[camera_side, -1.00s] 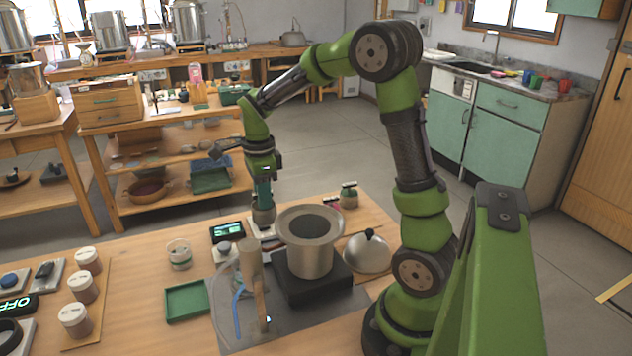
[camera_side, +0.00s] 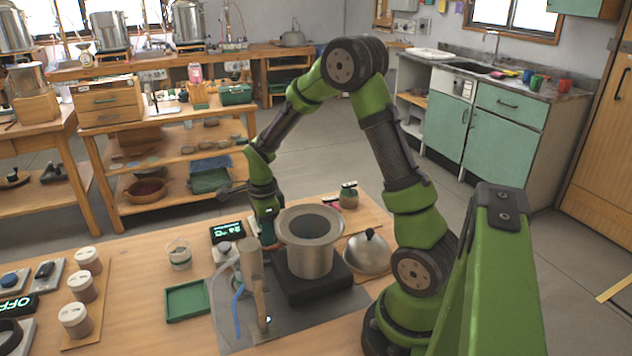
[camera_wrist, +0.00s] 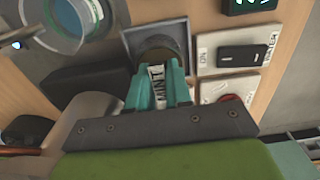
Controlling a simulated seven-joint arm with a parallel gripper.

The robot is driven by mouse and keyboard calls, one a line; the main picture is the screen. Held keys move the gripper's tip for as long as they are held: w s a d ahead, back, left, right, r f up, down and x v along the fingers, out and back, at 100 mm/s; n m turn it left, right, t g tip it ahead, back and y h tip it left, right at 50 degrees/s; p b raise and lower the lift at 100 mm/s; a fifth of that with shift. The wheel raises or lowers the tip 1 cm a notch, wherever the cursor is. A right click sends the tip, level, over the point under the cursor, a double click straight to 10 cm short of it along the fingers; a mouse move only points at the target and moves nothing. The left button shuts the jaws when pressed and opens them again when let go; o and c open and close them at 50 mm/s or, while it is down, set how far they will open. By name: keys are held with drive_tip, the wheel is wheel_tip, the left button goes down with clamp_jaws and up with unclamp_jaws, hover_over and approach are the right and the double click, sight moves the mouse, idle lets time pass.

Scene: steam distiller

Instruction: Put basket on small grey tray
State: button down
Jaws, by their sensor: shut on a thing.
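My gripper (camera_wrist: 159,84), with teal fingers, is shut on the basket (camera_wrist: 157,54), a dark grey round thing with a pale tag reading "MINT" between the fingers. The basket is over the small grey tray (camera_wrist: 154,28), a square grey surface whose far part shows beyond it. I cannot tell whether the two touch. In the side view my gripper (camera_side: 268,232) is low, just left of and behind the wide-rimmed metal pot (camera_side: 312,240). The basket and tray are mostly hidden there.
Switch plates (camera_wrist: 236,52) lie right of the tray, with a dark display (camera_side: 227,232) nearby. The pot stands on a black block (camera_side: 318,285) beside my gripper. A domed lid (camera_side: 367,252) and green tray (camera_side: 187,301) are on the table.

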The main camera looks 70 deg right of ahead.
drive_tip(key=shift+f, duration=0.15)
drive_tip(key=c, duration=1)
unclamp_jaws()
drive_tip(key=shift+c, duration=0.2)
wheel_tip(320, 180, up, 12)
drive_tip(key=s+a+r+n+t+y, duration=0.1)
drive_tip(key=s+a+r+n+t, duration=0.2)
drive_tip(key=s+a+n, duration=0.3)
drive_tip(key=s+a+r+n+t+y, duration=0.1)
drive_tip(key=s+a+r+n+t, duration=0.3)
drive_tip(key=a+n, duration=0.5)
drive_tip(key=s+r+n, duration=0.1)
drive_tip(key=s+n, duration=0.1)
drive_tip(key=n, duration=0.6)
drive_tip(key=shift+s+a+r, duration=0.15)
drive_tip(key=shift+s+a, duration=0.25)
